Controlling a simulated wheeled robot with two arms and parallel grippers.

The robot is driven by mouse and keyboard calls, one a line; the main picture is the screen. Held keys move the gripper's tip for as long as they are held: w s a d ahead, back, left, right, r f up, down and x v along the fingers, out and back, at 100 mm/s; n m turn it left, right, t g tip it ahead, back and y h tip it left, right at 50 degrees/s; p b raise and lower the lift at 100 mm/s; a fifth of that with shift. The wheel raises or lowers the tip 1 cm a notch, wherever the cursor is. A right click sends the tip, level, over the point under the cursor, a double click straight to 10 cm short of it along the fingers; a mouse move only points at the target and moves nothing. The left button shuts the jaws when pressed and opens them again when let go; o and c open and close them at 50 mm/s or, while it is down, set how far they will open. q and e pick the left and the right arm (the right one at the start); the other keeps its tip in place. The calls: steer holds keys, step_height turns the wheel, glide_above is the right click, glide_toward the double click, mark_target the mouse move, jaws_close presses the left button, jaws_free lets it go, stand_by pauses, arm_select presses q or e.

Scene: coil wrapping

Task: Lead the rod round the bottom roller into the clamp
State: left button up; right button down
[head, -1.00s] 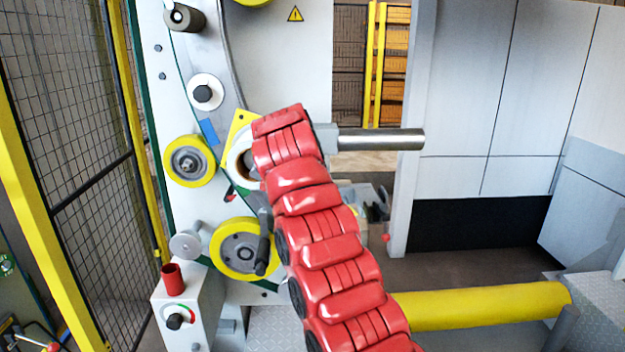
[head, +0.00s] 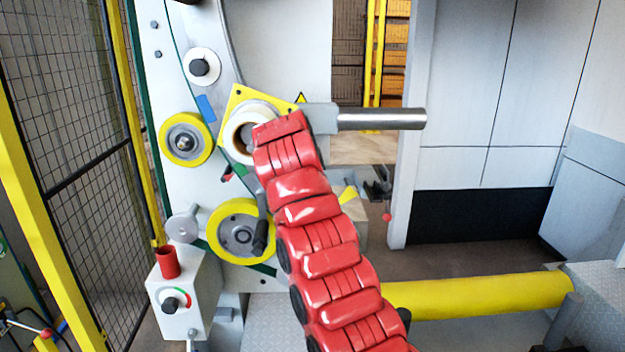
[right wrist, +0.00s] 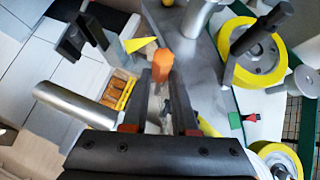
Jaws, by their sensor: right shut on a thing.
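My red segmented right arm rises through the middle of the head view and hides its own gripper there. In the right wrist view my right gripper (right wrist: 160,120) has its dark fingers shut on an orange piece, the visible part of the rod (right wrist: 161,62). The bottom roller (head: 217,231) is a yellow-rimmed wheel with a black handle, left of my arm. It also shows at the upper right of the right wrist view (right wrist: 225,45), apart from the orange piece. I cannot clearly identify the clamp. My left gripper is not in view.
A steel cylinder (head: 385,119) sticks out right beside my arm. Another yellow roller (head: 186,138) sits higher left. A control box (head: 182,318) with a red cup, a mesh fence (head: 70,130) and a yellow horizontal cylinder (head: 480,293) surround the work area.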

steer(key=shift+f+b, duration=0.3)
steer(key=shift+f, duration=0.4)
steer(key=shift+r, duration=0.2)
steer(key=a+f+b, duration=0.4)
steer(key=f, duration=0.5)
stand_by(0.5)
steer(key=shift+d+f, duration=0.1)
stand_by(0.5)
